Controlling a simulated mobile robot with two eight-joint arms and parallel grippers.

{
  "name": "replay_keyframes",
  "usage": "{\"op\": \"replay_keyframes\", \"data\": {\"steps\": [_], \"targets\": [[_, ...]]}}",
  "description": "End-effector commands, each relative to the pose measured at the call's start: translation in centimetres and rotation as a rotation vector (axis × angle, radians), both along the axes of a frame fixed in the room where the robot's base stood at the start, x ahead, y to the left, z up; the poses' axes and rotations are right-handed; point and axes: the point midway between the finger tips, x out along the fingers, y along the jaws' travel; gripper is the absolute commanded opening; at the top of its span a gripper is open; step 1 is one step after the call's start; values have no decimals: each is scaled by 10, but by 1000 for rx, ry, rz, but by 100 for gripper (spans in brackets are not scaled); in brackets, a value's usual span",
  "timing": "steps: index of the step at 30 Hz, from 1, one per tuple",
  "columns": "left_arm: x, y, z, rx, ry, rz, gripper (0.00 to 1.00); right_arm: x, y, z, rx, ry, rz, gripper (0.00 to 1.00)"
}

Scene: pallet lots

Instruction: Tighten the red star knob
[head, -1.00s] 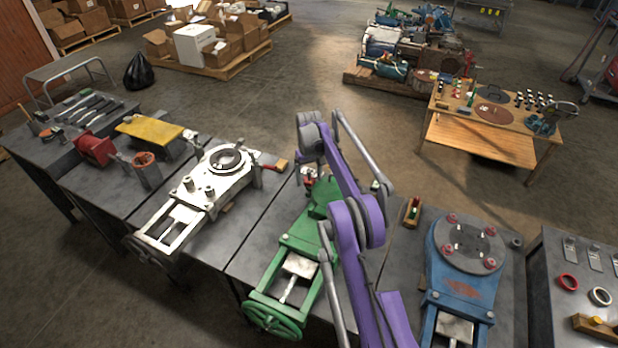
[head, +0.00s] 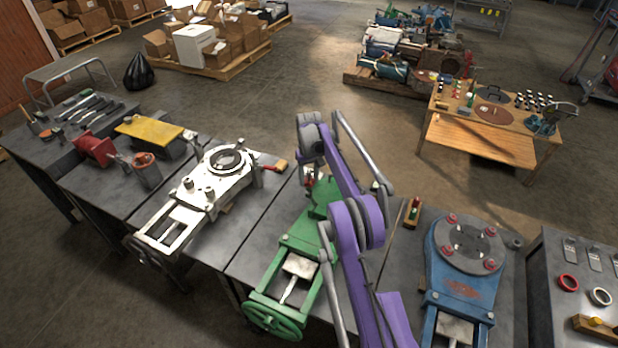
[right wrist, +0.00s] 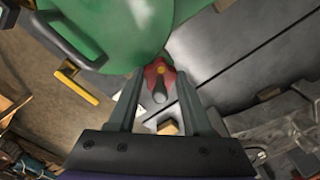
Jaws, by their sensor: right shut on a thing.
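The red star knob (right wrist: 152,77) shows in the right wrist view, with a yellow centre, beside the rounded edge of the green machine (right wrist: 115,30). My right gripper (right wrist: 160,84) is shut on the knob, one finger on either side of it. In the head view, the green machine (head: 299,247) stands on the bench, and my purple right arm passes in front of its right side. A small patch of red shows there by my right gripper (head: 309,182); the arm hides most of that spot. My left gripper is not in view.
A white machine (head: 200,197) stands left of the green one and a blue machine (head: 455,272) stands to the right. A wooden table (head: 487,147) stands behind across open floor.

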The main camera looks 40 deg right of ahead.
Motion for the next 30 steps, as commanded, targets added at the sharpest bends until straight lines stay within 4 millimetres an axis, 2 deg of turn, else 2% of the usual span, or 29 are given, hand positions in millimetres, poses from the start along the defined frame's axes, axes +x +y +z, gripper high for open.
{"op": "replay_keyframes", "data": {"steps": [8,30], "targets": [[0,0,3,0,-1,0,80,0,0,1,0,0,-148,0],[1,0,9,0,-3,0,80,0,0,1,0,0,-840,0]]}}
